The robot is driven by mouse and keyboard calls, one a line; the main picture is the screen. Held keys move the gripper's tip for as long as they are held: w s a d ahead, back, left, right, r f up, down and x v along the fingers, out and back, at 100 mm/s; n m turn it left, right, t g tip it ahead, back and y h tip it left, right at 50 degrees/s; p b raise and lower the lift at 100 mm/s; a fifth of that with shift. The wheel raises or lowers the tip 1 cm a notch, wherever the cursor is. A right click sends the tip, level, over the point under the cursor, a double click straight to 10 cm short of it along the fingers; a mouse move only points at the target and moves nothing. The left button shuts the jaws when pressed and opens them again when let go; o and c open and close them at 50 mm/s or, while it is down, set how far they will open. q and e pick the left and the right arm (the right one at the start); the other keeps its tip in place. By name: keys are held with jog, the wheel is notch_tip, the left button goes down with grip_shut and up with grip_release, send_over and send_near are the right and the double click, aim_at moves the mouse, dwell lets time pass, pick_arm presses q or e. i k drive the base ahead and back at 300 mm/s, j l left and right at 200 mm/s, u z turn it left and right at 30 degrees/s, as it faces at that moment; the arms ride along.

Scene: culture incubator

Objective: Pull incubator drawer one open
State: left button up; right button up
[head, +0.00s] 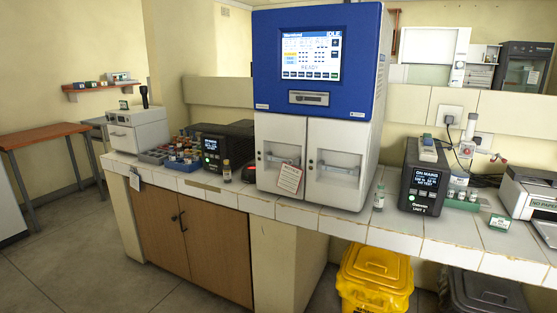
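A tall machine, probably the incubator, stands on the tiled bench with a blue upper housing (270,80) and a lit screen (308,55) reading READY. Below are two white front panels side by side, a left panel (280,140) and a right panel (335,190). Both look closed, each with a horizontal handle, the left handle (278,159) and the right handle (333,166). A paper tag (289,178) hangs on the left panel. I cannot read which one is drawer one. Neither of my grippers is in view.
A small vial (227,171) and a bottle (379,197) stand on the bench beside the machine. Black display units (426,178) and (222,147) flank it. A yellow bin (373,283) and a dark bin (485,293) stand under the bench. Floor at front left is clear.

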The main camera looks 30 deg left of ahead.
aim_at(280, 137)
jog(key=i+j+z, duration=0.1)
jog(key=i+j, duration=0.25)
jog(key=i+j+z, duration=0.1)
jog(key=i+j, duration=0.2)
jog(key=j, duration=0.15)
